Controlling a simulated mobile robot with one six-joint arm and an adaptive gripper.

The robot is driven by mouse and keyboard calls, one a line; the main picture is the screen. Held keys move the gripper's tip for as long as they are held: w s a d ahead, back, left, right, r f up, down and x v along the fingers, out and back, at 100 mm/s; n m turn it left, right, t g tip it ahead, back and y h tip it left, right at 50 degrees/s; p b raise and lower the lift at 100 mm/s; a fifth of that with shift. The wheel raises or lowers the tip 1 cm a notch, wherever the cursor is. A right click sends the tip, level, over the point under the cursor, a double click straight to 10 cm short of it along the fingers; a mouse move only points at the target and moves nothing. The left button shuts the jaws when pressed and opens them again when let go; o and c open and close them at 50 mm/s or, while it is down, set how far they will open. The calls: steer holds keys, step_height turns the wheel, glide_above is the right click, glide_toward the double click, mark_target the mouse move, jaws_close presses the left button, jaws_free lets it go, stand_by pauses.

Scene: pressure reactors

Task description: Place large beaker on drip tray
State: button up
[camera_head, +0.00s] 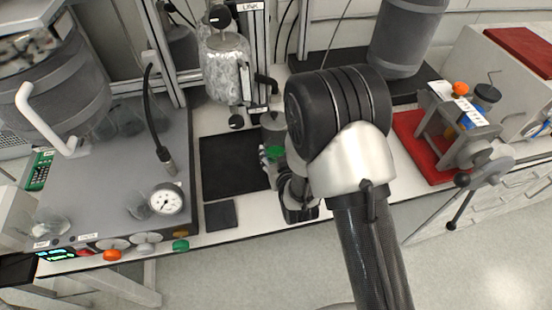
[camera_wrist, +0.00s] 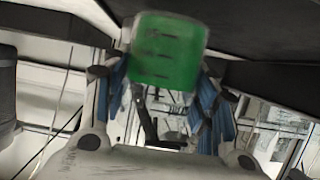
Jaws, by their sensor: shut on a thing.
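My gripper (camera_head: 268,163) is at the bench below the wrist, largely hidden by my arm in the head view. In the wrist view my gripper (camera_wrist: 165,100) has its blue-padded fingers on both sides of a green, dark-marked part of the large beaker (camera_wrist: 166,50). It is shut on the beaker; the clear glass is hard to make out. In the head view the green of the beaker (camera_head: 274,153) shows at the right edge of a flat black square, apparently the drip tray (camera_head: 230,165). I cannot tell whether the beaker touches it.
A glass reactor vessel (camera_head: 226,70) hangs above the black square. A small dark pad (camera_head: 220,215) lies in front. A red tray (camera_head: 425,150) with a clamp device is at right.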

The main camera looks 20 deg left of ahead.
steer(key=shift+f, duration=0.95)
steer(key=shift+f+b, duration=0.25)
steer(key=shift+b, duration=0.1)
steer(key=o, duration=1.3)
steer(key=shift+c, duration=0.2)
steer(key=shift+r, duration=0.1)
steer(key=shift+r+p, duration=0.2)
steer(key=shift+p, duration=0.15)
steer(key=p+v, duration=0.1)
steer(key=v, duration=1.1)
steer(key=shift+p, duration=0.4)
steer(key=shift+w+d, duration=0.1)
